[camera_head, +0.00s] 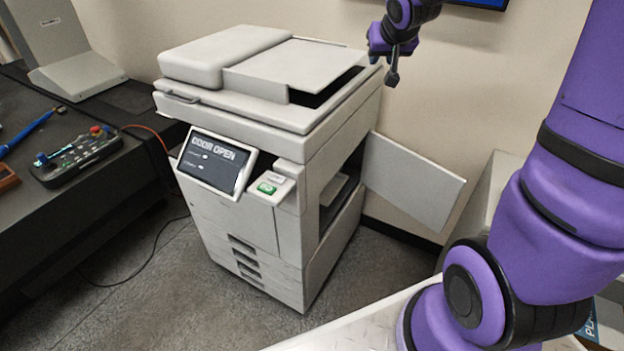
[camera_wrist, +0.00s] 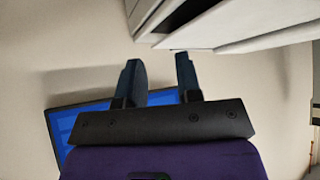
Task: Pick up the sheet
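No loose sheet can be made out for certain in either view. A pale flat surface (camera_head: 339,190) shows inside the open side of the copier (camera_head: 240,215), but I cannot tell whether it is paper. My gripper (camera_head: 392,78) hangs in front of the wall, above and right of the copier's lid, apart from it. In the wrist view my gripper (camera_wrist: 158,72) has its two dark fingers apart with nothing between them. White and grey panels, seemingly the copier's, lie beyond the fingertips there.
The copier's side door (camera_head: 412,182) stands open to the right. Its screen (camera_head: 213,162) reads "DOOR OPEN", beside a green button (camera_head: 267,188). A dark bench (camera_head: 95,195) at left bears a control pendant (camera_head: 78,157). A blue screen (camera_wrist: 75,122) is on the wall. Floor before the copier is clear.

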